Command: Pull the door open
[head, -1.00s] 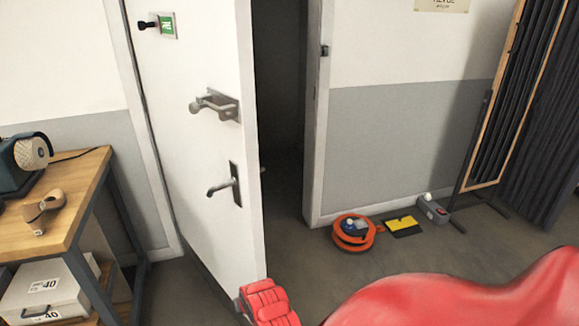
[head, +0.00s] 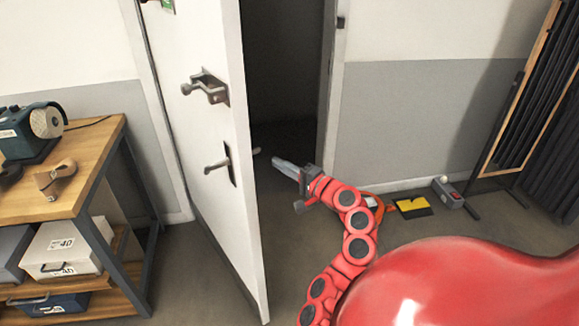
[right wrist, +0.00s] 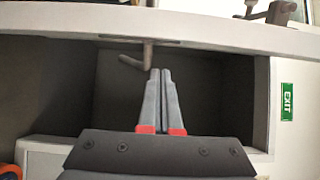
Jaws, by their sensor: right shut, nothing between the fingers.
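The white door (head: 205,135) stands partly open, swung towards me, with a dark gap between its free edge and the frame. It bears a lever handle (head: 218,165) and, above it, a metal latch fitting (head: 206,88). My right gripper (head: 277,162) is in front of the gap, to the right of the door's free edge. Its fingers are shut and empty. In the right wrist view its fingertips (right wrist: 160,72) point at the dark opening, close to a lever (right wrist: 133,62) by the door edge (right wrist: 190,32); I cannot tell whether they touch. My left gripper is not in view.
A wooden workbench (head: 95,150) with boxes on its shelf stands left of the door. An orange reel (head: 373,203), partly hidden by my arm, a yellow-and-black item (head: 410,207) and a grey box (head: 447,192) lie by the right wall. A dark folding screen (head: 545,130) stands far right.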

